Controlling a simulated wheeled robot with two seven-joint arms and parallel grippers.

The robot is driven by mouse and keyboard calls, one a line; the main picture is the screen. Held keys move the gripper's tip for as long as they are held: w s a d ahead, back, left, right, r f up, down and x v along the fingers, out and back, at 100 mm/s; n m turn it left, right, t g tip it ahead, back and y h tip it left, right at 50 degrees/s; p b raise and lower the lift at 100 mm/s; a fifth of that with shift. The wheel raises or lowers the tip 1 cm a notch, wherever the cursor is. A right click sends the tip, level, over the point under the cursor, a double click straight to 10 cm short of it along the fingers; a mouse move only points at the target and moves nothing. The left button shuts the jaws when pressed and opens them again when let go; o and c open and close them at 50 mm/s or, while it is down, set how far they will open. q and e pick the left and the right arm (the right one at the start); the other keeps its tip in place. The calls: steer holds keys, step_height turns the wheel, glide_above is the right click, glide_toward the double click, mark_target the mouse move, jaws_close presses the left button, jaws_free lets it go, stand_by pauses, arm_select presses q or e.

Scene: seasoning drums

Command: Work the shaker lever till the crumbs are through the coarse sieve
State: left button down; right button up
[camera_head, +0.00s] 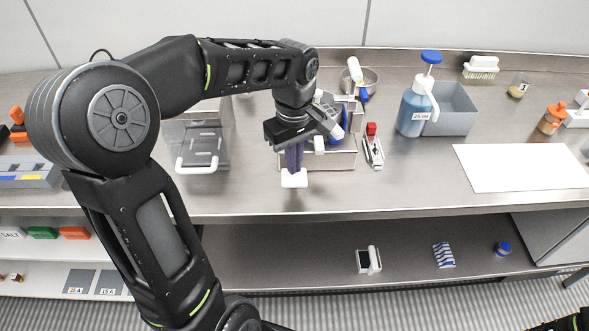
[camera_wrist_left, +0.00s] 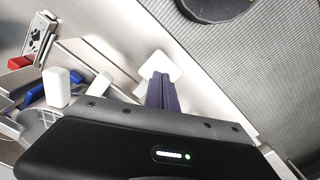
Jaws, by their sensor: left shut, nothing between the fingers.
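My left gripper (camera_head: 293,168) reaches down at the front of a seasoning machine with its dark purple fingers shut and empty. A white pad-like piece (camera_head: 294,179), perhaps the lever's end, lies right at the fingertips. It also shows behind the fingers in the left wrist view (camera_wrist_left: 155,62); whether they touch it I cannot tell. A white knob (camera_wrist_left: 57,86) and blue part (camera_wrist_left: 33,96) show in the left wrist view. I cannot make out the sieve or crumbs.
A clear box with a white handle (camera_head: 197,163) stands left of the machine. A red-topped clamp-like item (camera_head: 373,150) is close on its right. Further right are a blue pump bottle (camera_head: 413,110), a grey bin (camera_head: 455,112) and a white sheet (camera_head: 520,168). The front counter strip is clear.

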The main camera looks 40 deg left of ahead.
arm_select(q)
steer(key=shift+f, duration=0.1)
stand_by(0.3)
steer(key=shift+f+b, duration=1.35)
steer(key=shift+f, duration=0.25)
steer(key=shift+r, duration=0.1)
steer(key=shift+r+p, duration=1.3)
steer(key=shift+r, duration=0.3)
step_height(320, 180, up, 5)
steer(key=p, duration=0.4)
